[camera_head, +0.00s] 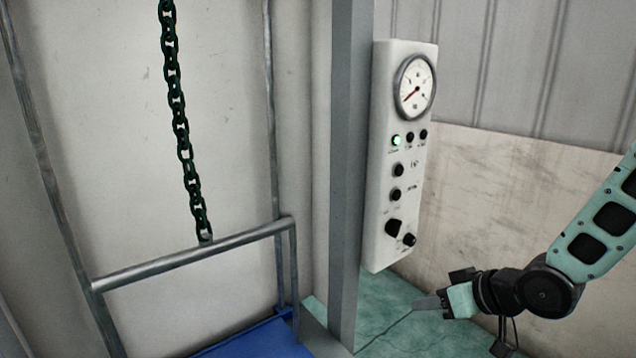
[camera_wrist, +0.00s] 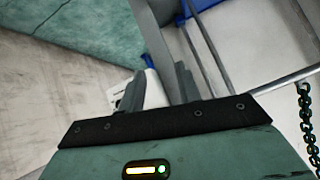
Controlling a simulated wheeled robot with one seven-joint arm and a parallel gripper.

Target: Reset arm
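My gripper (camera_head: 428,303) is at the lower right of the head view, at the end of my teal arm, pointing left. It is apart from the control panel and touches nothing that I can see. In the wrist view its two grey fingers (camera_wrist: 158,90) stand apart with a gap between them. Nothing is held in the gap; a white shape behind it is partly hidden by the fingers.
A white control panel (camera_head: 385,215) with a gauge, a lit green lamp and several knobs hangs on a grey post (camera_head: 345,180). Left of it are a metal rail (camera_head: 190,255), a hanging chain (camera_head: 182,130) and a blue platform (camera_head: 260,340). Bare wall (camera_head: 490,190) stands behind my arm.

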